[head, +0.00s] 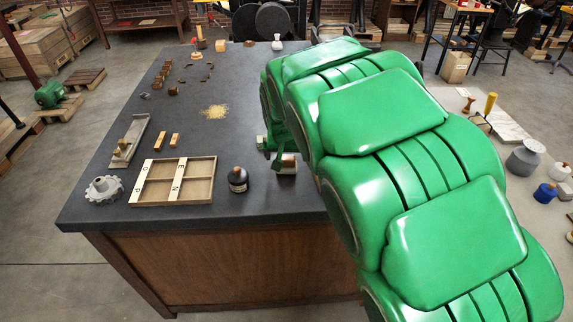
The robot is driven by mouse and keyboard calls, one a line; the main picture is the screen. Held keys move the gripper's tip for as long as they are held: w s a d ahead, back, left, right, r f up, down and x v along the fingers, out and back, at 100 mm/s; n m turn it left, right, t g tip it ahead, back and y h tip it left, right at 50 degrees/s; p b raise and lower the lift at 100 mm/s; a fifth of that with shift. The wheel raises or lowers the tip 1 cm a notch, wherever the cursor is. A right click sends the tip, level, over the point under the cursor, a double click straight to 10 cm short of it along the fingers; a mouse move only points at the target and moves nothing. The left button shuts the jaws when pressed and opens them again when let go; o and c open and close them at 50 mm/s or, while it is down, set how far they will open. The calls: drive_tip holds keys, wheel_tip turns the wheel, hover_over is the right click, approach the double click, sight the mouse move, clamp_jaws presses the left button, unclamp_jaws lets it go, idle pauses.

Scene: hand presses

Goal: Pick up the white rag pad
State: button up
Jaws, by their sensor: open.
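My green arm comes in from the right and covers much of the table's right side. My gripper (276,158) is small at the arm's far end, low over the table, with its jaws open. I see nothing held between the jaws.
The dark tabletop (110,215) holds a dark bottle (238,179) left of the gripper, a divided wooden tray (174,204), a gear (103,189), a metal composing stick (129,140) and yellow grains (215,112). Small brown blocks stand further back. The table's front edge is close.

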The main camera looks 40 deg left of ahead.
sight(286, 159)
drive_tip(key=shift+x, duration=2.7)
drive_tip(key=shift+s, duration=0.1)
drive_tip(key=shift+c, duration=0.3)
drive_tip(key=c, duration=1.1)
drive_tip(key=shift+r, duration=0.1)
